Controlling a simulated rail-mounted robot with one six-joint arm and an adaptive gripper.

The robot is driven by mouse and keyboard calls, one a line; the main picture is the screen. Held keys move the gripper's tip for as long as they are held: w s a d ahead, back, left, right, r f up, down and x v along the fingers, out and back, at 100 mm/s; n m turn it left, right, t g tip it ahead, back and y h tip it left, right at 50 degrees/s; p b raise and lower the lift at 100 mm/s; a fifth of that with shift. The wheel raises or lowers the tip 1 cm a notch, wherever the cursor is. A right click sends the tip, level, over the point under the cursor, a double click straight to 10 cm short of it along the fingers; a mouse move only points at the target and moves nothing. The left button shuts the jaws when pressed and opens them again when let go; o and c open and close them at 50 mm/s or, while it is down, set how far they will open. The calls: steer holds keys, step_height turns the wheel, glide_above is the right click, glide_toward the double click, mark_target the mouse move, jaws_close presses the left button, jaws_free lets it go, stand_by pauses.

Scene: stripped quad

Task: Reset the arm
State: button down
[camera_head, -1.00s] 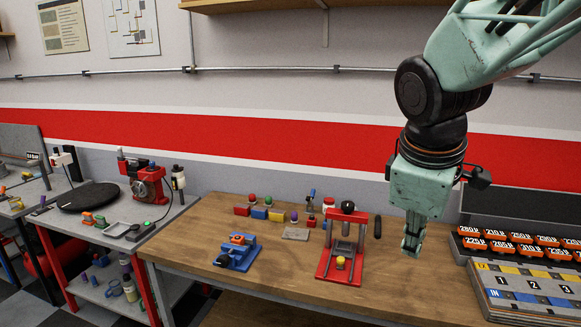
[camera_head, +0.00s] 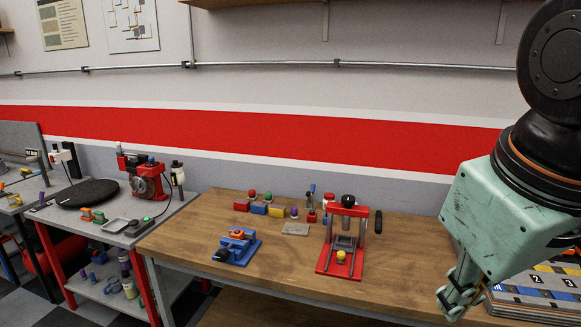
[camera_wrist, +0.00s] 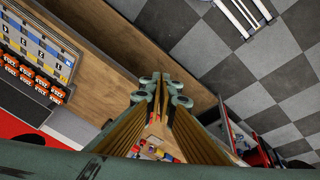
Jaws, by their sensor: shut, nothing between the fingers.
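My gripper (camera_head: 450,302) is at the right of the head view, close to the camera and in front of the bench's right end. It is tilted, with its fingers pointing down and left. The fingers are shut and hold nothing. In the wrist view my gripper (camera_wrist: 162,82) shows its two fingers together at the middle, over the edge of the bench and the floor.
The wooden bench (camera_head: 290,275) bears a red press (camera_head: 343,262), a blue vise (camera_head: 236,250) and several small coloured blocks. A labelled rack (camera_head: 535,290) is partly hidden behind my gripper. A grey workstation (camera_head: 165,222) stands left. The wrist view shows chequered floor (camera_wrist: 200,45).

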steer(key=s+a+f+m+b, duration=0.1)
steer(key=s+m, duration=0.2)
steer(key=s, duration=0.4)
steer(key=shift+a+f+y, duration=0.25)
steer(key=shift+a+y, duration=0.1)
steer(key=shift+y, duration=0.05)
steer(key=shift+w, duration=0.1)
stand_by(0.8)
